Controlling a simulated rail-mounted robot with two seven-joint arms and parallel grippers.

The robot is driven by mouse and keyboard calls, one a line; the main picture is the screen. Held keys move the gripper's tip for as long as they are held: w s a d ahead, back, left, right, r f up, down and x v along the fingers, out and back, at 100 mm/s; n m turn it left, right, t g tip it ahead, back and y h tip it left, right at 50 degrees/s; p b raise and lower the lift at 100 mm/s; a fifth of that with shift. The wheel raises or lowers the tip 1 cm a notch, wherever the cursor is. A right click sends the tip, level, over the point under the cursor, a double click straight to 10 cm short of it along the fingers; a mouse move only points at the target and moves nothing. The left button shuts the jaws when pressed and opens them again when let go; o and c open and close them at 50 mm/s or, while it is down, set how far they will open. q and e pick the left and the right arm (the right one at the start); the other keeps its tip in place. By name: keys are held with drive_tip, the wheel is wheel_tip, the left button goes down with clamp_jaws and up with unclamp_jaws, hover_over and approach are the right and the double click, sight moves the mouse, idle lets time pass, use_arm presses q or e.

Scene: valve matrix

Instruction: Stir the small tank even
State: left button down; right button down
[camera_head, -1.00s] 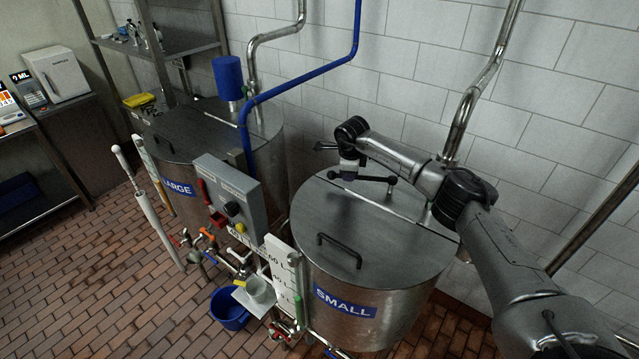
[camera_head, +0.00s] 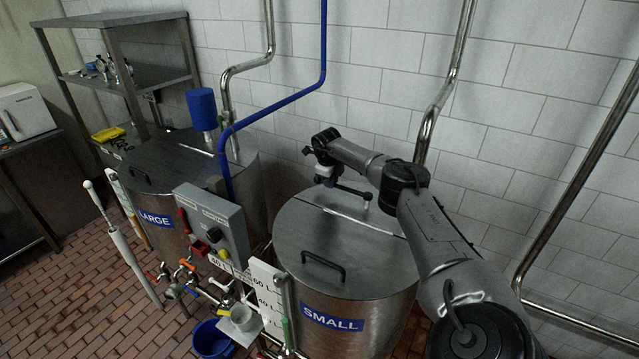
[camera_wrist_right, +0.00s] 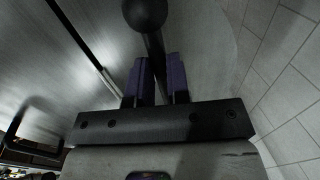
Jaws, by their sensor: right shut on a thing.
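The small steel tank (camera_head: 345,260) stands right of centre, with a blue SMALL label (camera_head: 331,319) and a closed lid (camera_head: 350,235) that has a black loop handle. A dark stirring crank (camera_head: 352,190) stands above the back of the lid. My right gripper (camera_head: 324,181) is at the crank's left end. In the right wrist view, its two purple fingers are shut on the black crank handle (camera_wrist_right: 156,50), whose round knob (camera_wrist_right: 145,12) shows beyond the fingertips. The tank's contents are hidden under the lid. My left gripper is not in view.
The large tank (camera_head: 165,220) stands to the left. A grey control box (camera_head: 212,222) with knobs is between the tanks, above valves and a blue bucket (camera_head: 212,340). A steel pipe (camera_head: 445,85) runs down the tiled wall behind the small tank.

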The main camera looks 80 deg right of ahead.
drive_tip(key=shift+s+d+f, duration=0.1)
drive_tip(key=c, duration=1.1)
unclamp_jaws()
wheel_tip(320, 180, up, 14)
drive_tip(key=a, duration=0.2)
drive_tip(key=shift+w+a+f, duration=0.15)
drive_tip(key=shift+w+a, duration=0.1)
drive_tip(key=shift+w, duration=0.15)
